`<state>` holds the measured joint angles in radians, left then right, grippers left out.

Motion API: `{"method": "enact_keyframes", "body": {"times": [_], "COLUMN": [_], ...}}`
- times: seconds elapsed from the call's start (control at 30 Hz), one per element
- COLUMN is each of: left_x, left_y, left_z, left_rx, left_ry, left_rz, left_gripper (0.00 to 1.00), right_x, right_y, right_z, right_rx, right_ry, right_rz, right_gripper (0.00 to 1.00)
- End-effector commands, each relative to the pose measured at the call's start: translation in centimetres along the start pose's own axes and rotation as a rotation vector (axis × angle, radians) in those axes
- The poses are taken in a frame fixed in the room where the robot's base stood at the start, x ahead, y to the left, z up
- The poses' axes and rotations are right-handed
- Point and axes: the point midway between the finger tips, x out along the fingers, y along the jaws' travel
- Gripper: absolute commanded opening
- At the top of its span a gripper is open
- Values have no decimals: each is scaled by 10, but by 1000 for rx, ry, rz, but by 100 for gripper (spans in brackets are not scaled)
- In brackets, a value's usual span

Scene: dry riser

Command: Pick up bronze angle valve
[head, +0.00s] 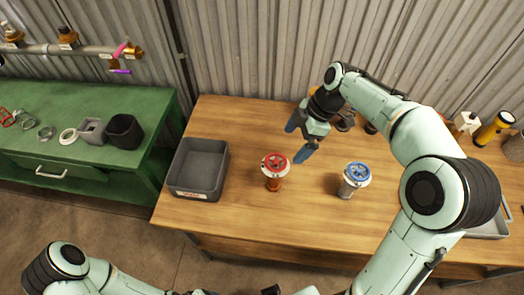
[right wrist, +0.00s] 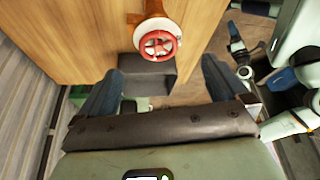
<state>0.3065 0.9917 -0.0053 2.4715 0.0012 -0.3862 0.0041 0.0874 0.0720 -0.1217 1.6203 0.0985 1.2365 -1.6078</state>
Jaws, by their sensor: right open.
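The valve with a red handwheel and an orange-bronze body (head: 274,184) stands upright on the wooden table, just right of the grey bin. It also shows in the right wrist view (right wrist: 158,45), ahead of the fingers near the top. My right gripper (head: 297,141) is open and empty above the table, beyond the red-wheel valve and slightly to its right, apart from it. Its two blue fingers are spread wide in the right wrist view (right wrist: 160,85). A second valve with a blue handwheel and silver body (head: 347,189) stands to the right. My left arm shows at the lower left; its fingers cannot be seen.
The grey bin (head: 180,192) stands near the table's left end. A green workbench (head: 60,100) with rings, small containers and a pipe with bronze fittings (head: 95,50) is at left. A yellow flashlight (head: 494,129) lies at the right. A corrugated wall (head: 240,50) is behind.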

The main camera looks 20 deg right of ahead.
Motion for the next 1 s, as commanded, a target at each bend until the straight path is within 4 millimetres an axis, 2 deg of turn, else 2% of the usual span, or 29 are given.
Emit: {"method": "enact_keyframes", "body": {"times": [0.17, 0.5, 0.77, 1.0], "left_x": [2, 7, 6, 1], "left_y": [-2, -4, -3, -1], "left_z": [2, 4, 4, 2], "left_rx": [-2, -3, -2, -1], "left_ry": [-4, -7, -6, -3], "left_rz": [-1, -2, -2, -1], "left_gripper": [73, 73, 73, 73], "right_x": [10, 71, 90, 125], "right_y": [-1, -1, 0, 3], "right_z": [1, 0, -2, -6], "right_rx": [1, 2, 1, 3], "right_ry": [0, 0, -1, 0], "right_rz": [-2, -4, -3, -3], "right_gripper": [100, 100, 100, 100]}}
